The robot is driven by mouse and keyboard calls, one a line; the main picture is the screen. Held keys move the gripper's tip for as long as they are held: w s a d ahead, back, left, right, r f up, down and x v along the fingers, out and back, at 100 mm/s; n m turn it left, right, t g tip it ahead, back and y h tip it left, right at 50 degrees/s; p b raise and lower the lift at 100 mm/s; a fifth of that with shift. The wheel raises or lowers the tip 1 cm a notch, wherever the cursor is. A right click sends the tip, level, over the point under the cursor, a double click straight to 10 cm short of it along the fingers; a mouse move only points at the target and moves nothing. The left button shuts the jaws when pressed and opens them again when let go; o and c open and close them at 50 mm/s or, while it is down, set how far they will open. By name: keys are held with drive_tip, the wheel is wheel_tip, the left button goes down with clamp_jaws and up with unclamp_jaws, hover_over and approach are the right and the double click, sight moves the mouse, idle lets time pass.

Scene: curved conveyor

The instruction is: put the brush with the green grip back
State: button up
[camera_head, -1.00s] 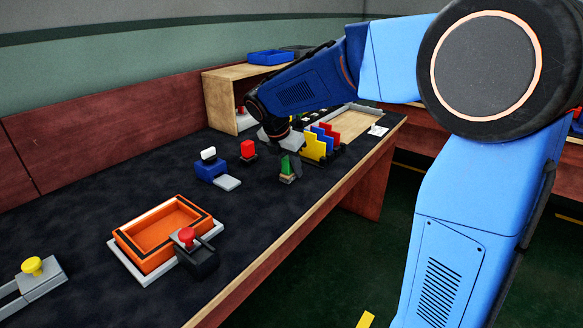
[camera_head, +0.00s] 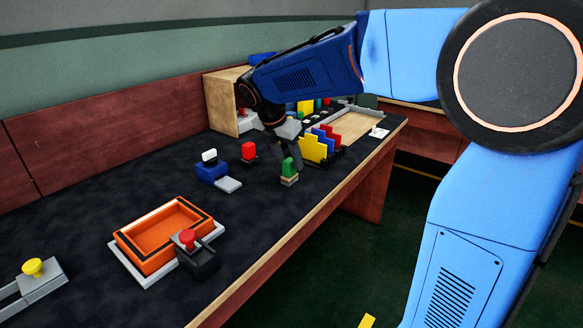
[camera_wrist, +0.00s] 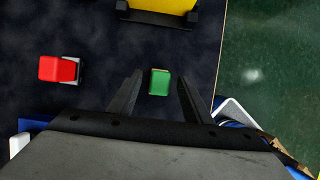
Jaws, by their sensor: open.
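The brush with the green grip (camera_head: 289,168) stands upright on the dark table top near its front edge, green grip up and a tan base below. My gripper (camera_head: 288,157) is open just behind and above it in the head view. In the wrist view the green grip (camera_wrist: 160,82) shows between my two spread fingers (camera_wrist: 159,78), with dark gaps on both sides. Nothing is held.
A red-topped item (camera_head: 249,151) stands to the left, beside a blue block with a white knob (camera_head: 210,165). Yellow, red and blue stepped dividers (camera_head: 313,148) stand close on the right. An orange tray (camera_head: 160,232) lies front left. A wooden box (camera_head: 221,102) stands behind.

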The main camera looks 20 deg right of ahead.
drive_tip(key=v, duration=0.7)
drive_tip(key=s+d+f+m+y, duration=0.1)
drive_tip(key=s+d+f+m, duration=0.1)
drive_tip(key=s+d+m, duration=0.35)
drive_tip(key=s+d+f+m+y, duration=0.1)
drive_tip(key=s+d+m, duration=0.1)
drive_tip(key=s+m, duration=0.6)
drive_tip(key=s+d+f+m+t+y, duration=0.1)
drive_tip(key=s+f+m, duration=0.4)
drive_tip(key=s, duration=0.4)
drive_tip(key=s+d+f+m+t, duration=0.1)
drive_tip(key=s+f+m, duration=0.4)
drive_tip(key=s, duration=0.4)
drive_tip(key=shift+m+y, duration=0.4)
drive_tip(key=shift+m, duration=0.45)
drive_tip(key=shift+d, duration=0.1)
